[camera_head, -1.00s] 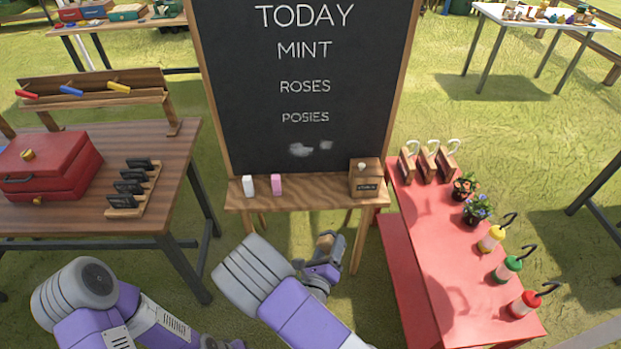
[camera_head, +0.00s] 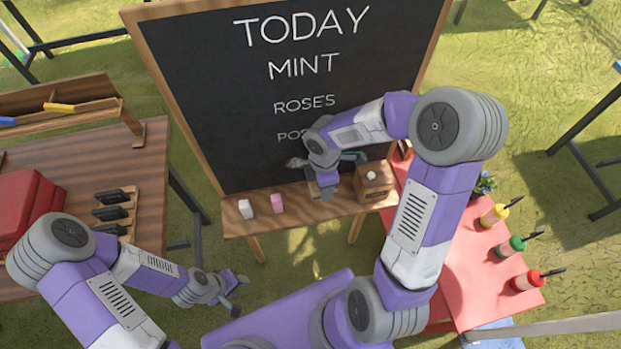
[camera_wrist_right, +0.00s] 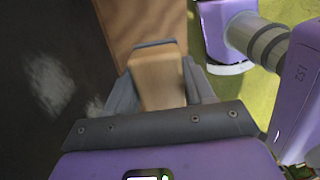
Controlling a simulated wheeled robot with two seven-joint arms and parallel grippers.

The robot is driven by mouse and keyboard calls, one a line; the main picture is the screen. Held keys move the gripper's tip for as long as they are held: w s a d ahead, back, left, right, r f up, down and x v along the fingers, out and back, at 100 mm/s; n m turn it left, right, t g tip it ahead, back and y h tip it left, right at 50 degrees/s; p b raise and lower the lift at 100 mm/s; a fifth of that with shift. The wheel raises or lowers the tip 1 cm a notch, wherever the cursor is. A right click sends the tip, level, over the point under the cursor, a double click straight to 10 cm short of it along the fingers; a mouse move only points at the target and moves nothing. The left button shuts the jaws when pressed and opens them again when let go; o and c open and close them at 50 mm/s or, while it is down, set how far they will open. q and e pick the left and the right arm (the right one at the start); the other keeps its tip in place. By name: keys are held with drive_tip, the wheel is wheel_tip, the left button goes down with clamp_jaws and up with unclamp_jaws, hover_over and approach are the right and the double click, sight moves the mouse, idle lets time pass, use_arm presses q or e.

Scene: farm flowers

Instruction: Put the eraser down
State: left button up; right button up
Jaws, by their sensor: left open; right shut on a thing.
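My right gripper (camera_head: 326,188) is shut on the eraser, above or close to the chalkboard's wooden ledge (camera_head: 318,218) in the head view. In the right wrist view the eraser (camera_wrist_right: 158,80) is a tan wooden block between the two grey fingers. The ledge shows brown behind it there, with the dark board (camera_wrist_right: 40,90) to the left. In the head view the arm mostly hides the eraser, and I cannot tell whether it touches the ledge. My left gripper (camera_head: 236,292) is open and empty at lower left, over the grass.
A white block (camera_head: 245,208) and a pink block (camera_head: 277,203) stand at the ledge's left. A wooden box (camera_head: 376,188) stands at its right end, close to my right gripper. The ledge between the pink block and the gripper is clear. A red table (camera_head: 470,270) stands right.

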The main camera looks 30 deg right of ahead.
sight(321, 202)
drive_tip(key=shift+w+r+m, duration=0.3)
drive_tip(key=shift+w+r, duration=0.25)
drive_tip(key=shift+r, duration=0.2)
drive_tip(key=shift+s, duration=0.1)
drive_tip(key=shift+f, duration=0.15)
wheel_tip(321, 202, down, 9)
drive_tip(key=b, duration=0.3)
drive_tip(key=shift+f, duration=0.2)
drive_tip(key=shift+f, duration=0.2)
drive_tip(key=o, duration=1.3)
drive_tip(key=shift+r, duration=0.1)
